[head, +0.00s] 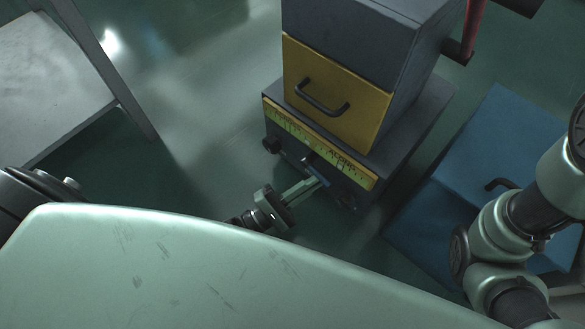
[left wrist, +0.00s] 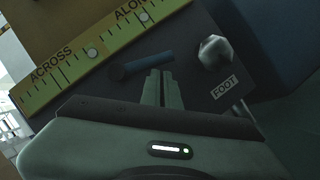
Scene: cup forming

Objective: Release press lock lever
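The press (head: 345,70) is a dark grey housing with a yellow front and a yellow scale strip (head: 318,143) below it. A short dark lever (left wrist: 128,70) sticks out under the strip, between the words ACROSS and ALONG; no label marks it as the lock lever. My left gripper (head: 317,182) reaches in from the left, low in front of the press. In the left wrist view its fingers (left wrist: 160,74) are together, with the tips at the lower edge of the dark lever. I cannot tell whether they touch it. My right gripper is out of view.
A pale knob (left wrist: 213,52) sits beside a FOOT label (left wrist: 225,89), right of my fingers. A black knob (head: 271,146) is at the strip's left end. A black handle (head: 322,98) crosses the yellow front. A blue box (head: 500,130) stands right; a grey table (head: 50,80) left.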

